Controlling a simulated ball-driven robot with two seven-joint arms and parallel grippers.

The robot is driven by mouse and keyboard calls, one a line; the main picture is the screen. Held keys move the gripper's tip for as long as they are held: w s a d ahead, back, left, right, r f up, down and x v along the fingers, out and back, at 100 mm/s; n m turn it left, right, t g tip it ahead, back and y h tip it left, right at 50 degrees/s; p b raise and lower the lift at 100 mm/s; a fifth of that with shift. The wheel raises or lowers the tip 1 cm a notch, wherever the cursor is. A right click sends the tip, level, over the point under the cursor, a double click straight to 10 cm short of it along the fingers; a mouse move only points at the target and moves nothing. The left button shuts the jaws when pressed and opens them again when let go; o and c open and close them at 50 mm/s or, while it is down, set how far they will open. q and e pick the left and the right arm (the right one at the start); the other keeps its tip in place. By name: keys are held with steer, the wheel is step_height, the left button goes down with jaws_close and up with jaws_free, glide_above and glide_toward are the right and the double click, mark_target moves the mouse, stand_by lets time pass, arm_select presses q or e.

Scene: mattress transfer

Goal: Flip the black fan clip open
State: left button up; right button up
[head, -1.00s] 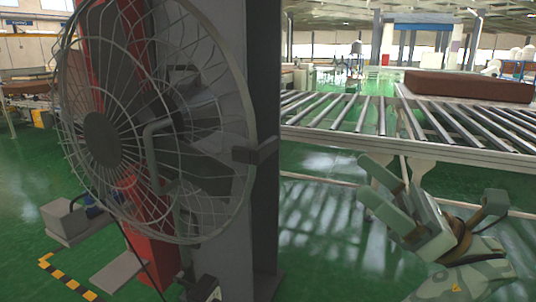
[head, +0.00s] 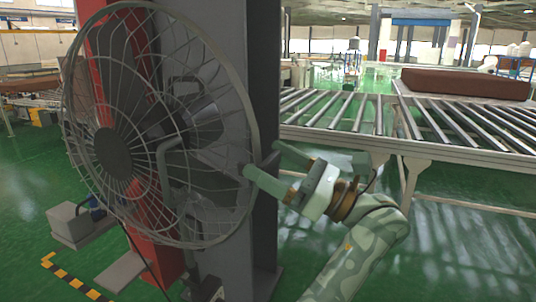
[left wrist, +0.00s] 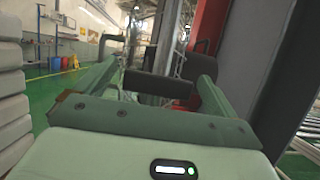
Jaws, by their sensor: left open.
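The black fan clip (left wrist: 160,86) shows in the left wrist view as a dark block between my two fingers. In the head view it is at the right rim of the wire fan (head: 115,152), partly hidden by my fingers. My left gripper (head: 265,160) is open, with its green fingers on either side of the clip. The left gripper also shows in the left wrist view (left wrist: 158,76). I cannot tell whether a finger touches the clip. My right gripper is not in view.
A grey pillar (head: 265,90) stands just behind the fan, close to my fingers. A roller conveyor (head: 350,110) with a brown mattress (head: 465,84) is at the right. Green floor (head: 470,260) is open at lower right.

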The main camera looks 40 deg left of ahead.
arm_select(q)
steer(key=shift+s+a+r, duration=0.1)
steer(key=shift+a+r, duration=0.15)
steer(key=shift+a, duration=0.3)
